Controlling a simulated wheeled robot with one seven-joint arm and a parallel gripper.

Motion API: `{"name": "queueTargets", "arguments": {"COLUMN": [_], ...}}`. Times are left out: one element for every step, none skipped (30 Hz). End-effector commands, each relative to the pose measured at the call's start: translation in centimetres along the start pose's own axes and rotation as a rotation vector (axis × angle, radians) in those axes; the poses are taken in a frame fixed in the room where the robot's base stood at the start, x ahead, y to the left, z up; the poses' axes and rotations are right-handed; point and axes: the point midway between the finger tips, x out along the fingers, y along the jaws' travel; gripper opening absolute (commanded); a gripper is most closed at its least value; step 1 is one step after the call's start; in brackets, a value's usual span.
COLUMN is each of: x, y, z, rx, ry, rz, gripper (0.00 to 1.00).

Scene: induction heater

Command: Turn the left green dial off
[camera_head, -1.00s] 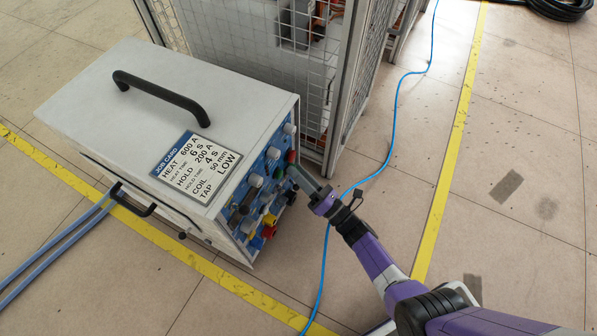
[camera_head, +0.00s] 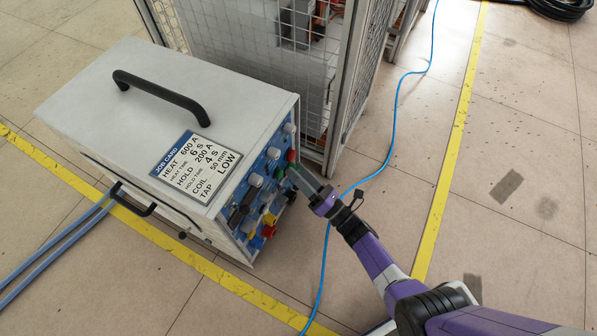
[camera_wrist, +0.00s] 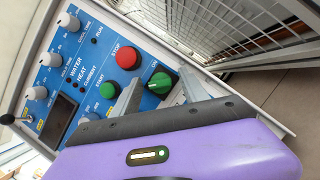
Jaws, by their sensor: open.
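A green dial (camera_wrist: 161,83) with a pale bar across it sits on the blue front panel (camera_wrist: 75,60), below the word ON. A round green START button (camera_wrist: 109,90) is to its left in the wrist view. My gripper (camera_wrist: 158,84) is open, with one finger on each side of the green dial; I cannot tell if either touches it. In the head view my gripper (camera_head: 299,171) is at the panel's right side, and its fingers partly hide the green controls there.
A red STOP button (camera_wrist: 127,57) is close above the green controls. Pale knobs and a dark display (camera_wrist: 57,120) fill the panel's left part. A mesh cage (camera_head: 270,60) stands behind the heater box (camera_head: 90,100). A blue cable (camera_head: 393,125) lies on the floor.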

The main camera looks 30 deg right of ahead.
Motion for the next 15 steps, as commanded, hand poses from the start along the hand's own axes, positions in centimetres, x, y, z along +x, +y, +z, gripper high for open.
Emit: {"name": "queueTargets", "arguments": {"x": [-0.5, -0.9, -1.4, -1.9, -2.4, -3.1, -3.6, -4.1, -4.7, -5.2, -5.6, -6.2, -6.5, -6.8, -7.1], "y": [0.0, 0.0, 0.0, -0.1, 0.0, -0.1, -0.1, -0.1, -0.1, -0.1, -0.1, -0.1, -0.1, -0.1, -0.1], "z": [0.0, 0.0, 0.0, 0.0, 0.0, 0.0, 0.0, 0.0, 0.0, 0.0, 0.0, 0.0, -0.1, -0.1, 0.0], "rx": [0.001, 0.001, 0.001, 0.001, 0.001, 0.001, 0.001, 0.001, 0.0, 0.0, 0.0, 0.0, 0.0, 0.0, 0.0], "ry": [-0.001, 0.0, 0.0, 0.0, -0.001, -0.001, 0.0, -0.001, -0.001, 0.0, -0.001, -0.001, 0.0, 0.0, 0.0], "rz": [-0.002, -0.003, -0.004, -0.004, -0.004, -0.005, -0.006, -0.005, -0.005, -0.005, -0.004, -0.005, -0.005, -0.004, -0.003], "gripper": [0.52, 0.52, 0.52, 0.52, 0.52, 0.52, 0.52, 0.52, 0.52, 0.52, 0.52, 0.52, 0.52, 0.52, 0.52]}}
